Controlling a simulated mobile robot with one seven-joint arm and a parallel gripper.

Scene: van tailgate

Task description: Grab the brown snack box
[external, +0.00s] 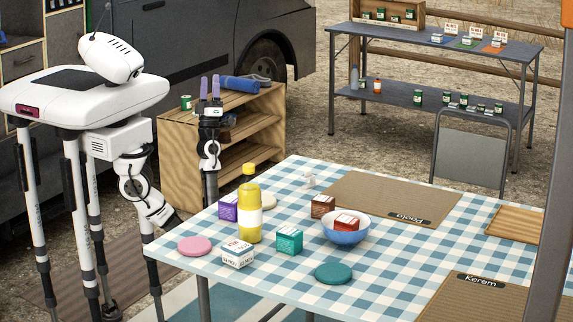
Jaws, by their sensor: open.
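A small brown snack box (322,206) with white lettering on its side sits on the blue-and-white checked table (405,268), just left of and behind a blue bowl (346,236). A red-brown box (347,223) lies inside that bowl. My gripper (210,80) points upward beyond the table's far left edge, in front of a wooden shelf. Its two fingers are apart with nothing between them. It is well to the left of the brown box and apart from it.
A yellow bottle (249,210), purple box (228,207), teal box (289,240) and white box (238,253) stand left of the bowl. Pink (195,245) and green (333,273) discs lie near the front edge. A brown mat (385,197) lies behind. The wooden shelf (180,145) stands beside my arm.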

